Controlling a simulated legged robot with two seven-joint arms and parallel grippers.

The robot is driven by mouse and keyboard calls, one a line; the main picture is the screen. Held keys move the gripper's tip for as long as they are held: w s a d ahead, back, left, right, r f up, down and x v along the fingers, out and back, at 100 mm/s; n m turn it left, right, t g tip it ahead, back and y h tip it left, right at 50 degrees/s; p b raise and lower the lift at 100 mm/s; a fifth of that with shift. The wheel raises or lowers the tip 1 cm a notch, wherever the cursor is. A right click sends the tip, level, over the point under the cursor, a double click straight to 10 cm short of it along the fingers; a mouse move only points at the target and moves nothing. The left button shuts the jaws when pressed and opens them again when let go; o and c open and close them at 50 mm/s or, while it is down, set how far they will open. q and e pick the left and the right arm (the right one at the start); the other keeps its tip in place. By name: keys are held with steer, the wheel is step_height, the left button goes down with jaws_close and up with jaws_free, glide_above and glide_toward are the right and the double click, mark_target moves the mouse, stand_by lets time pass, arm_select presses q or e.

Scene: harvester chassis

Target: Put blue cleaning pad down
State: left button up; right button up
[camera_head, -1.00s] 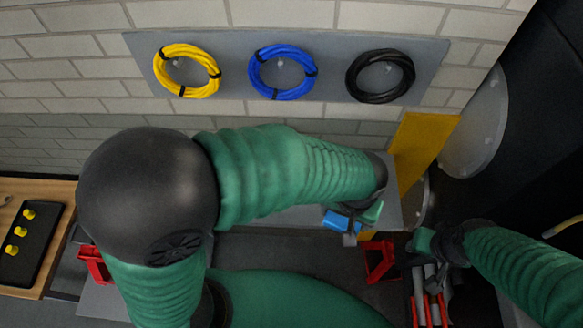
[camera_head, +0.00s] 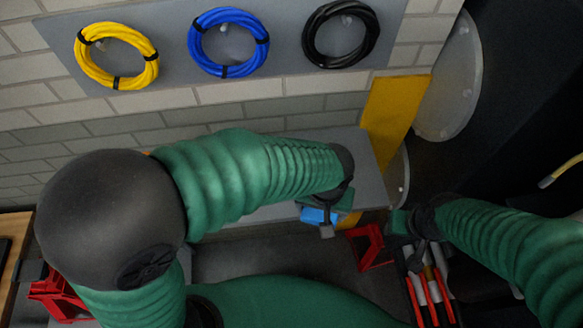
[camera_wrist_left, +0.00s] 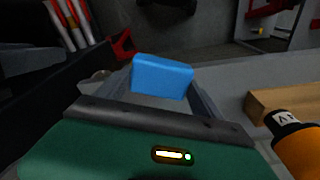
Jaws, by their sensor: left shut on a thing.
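The blue cleaning pad (camera_head: 319,215) is held in my left gripper (camera_head: 326,212), above the grey bench (camera_head: 268,212) near its right end. In the left wrist view the blue pad (camera_wrist_left: 162,76) sits between the two fingers of my left gripper (camera_wrist_left: 162,84), which is shut on it. Whether the pad touches the bench cannot be told. My right gripper (camera_head: 418,240) is at the right, above a holder with red and white sticks; its fingers are too small and dark to judge.
A red bracket (camera_head: 369,246) stands just right of the pad, and a yellow panel (camera_head: 392,120) rises behind. Yellow, blue and black cable coils (camera_head: 229,42) hang on the wall board. An orange-and-black object (camera_wrist_left: 296,140) and a wooden block (camera_wrist_left: 275,100) show in the wrist view.

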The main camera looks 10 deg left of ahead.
arm_select(q)
steer(key=w, duration=0.2)
steer(key=w+p, duration=0.1)
steer(key=w, duration=0.1)
steer(key=w+p, duration=0.1)
steer(key=w, duration=0.1)
steer(key=shift+w+a, duration=0.25)
steer(key=w+p, duration=0.1)
steer(key=w, duration=0.2)
steer(key=w+f, duration=0.1)
steer(key=w, duration=0.2)
steer(key=w+p, duration=0.1)
steer(key=w, duration=0.2)
steer(key=shift+a+f+p, duration=0.1)
steer(key=shift+f+p, duration=0.05)
steer(key=shift+p, duration=0.15)
steer(key=shift+w+f, duration=0.1)
steer(key=shift+f, duration=0.25)
steer(key=shift+s+f+p, duration=0.2)
steer(key=shift+f+p, duration=0.55)
steer(key=shift+f, duration=0.65)
steer(key=o, duration=0.9)
steer(key=shift+c, duration=0.2)
steer(key=o, duration=0.3)
steer(key=shift+w+f, duration=0.1)
steer(key=shift+w, duration=0.05)
steer(key=shift+o, duration=0.2)
